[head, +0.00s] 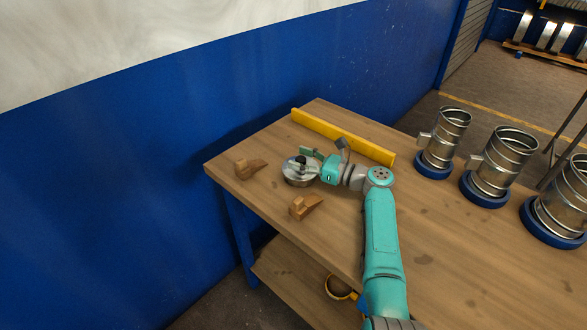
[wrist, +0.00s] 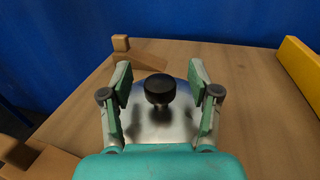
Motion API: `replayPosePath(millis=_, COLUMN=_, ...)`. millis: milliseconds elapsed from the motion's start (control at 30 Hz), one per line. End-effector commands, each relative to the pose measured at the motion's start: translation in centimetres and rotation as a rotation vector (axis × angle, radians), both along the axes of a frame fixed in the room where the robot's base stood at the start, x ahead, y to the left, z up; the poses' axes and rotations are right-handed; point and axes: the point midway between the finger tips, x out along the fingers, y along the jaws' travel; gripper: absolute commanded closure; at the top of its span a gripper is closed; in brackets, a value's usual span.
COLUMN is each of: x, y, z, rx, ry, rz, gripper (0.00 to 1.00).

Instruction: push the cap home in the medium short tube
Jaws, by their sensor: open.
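The cap (head: 297,178) is a round silver disc with a black knob (wrist: 160,90) on top. It is at the left end of the workbench, and its silver face also shows in the wrist view (wrist: 150,128). My gripper (wrist: 160,74) is open, with one green-padded finger on each side of the knob and a visible gap to each. In the head view my gripper (head: 311,157) is right over the cap and hides part of it. Three silver spiral tubes stand upright in blue rings at the right; the middle one (head: 498,165) looks medium in width.
Two wooden blocks (head: 249,168) (head: 305,206) flank the cap on the workbench (head: 400,215). A yellow bar (head: 343,137) runs along the back edge. The narrower tube (head: 444,140) and wider tube (head: 562,205) stand beside the middle one. Bare bench top lies in front of them.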

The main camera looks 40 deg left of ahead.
Motion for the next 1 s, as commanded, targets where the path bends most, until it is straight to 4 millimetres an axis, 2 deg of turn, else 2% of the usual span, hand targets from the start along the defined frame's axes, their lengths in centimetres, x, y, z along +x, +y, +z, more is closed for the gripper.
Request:
replayPosePath(millis=167, x=0.0, y=0.0, z=0.0, rx=0.0, ry=0.0, rz=-0.001, gripper=0.39)
replayPosePath(millis=200, x=0.0, y=0.0, z=0.0, rx=0.0, ry=0.0, rz=-0.001, gripper=0.41)
replayPosePath(millis=433, x=0.0, y=0.0, z=0.0, rx=0.0, ry=0.0, rz=-0.001, gripper=0.99)
replayPosePath(millis=767, x=0.0, y=0.0, z=0.3, rx=0.001, ry=-0.002, rz=-0.001, gripper=1.0)
replayPosePath(millis=867, x=0.1, y=0.0, z=1.2, rx=0.003, ry=-0.005, rz=-0.001, gripper=1.0)
replayPosePath(millis=1000, x=0.1, y=0.0, z=3.6, rx=0.003, ry=-0.007, rz=-0.001, gripper=1.0)
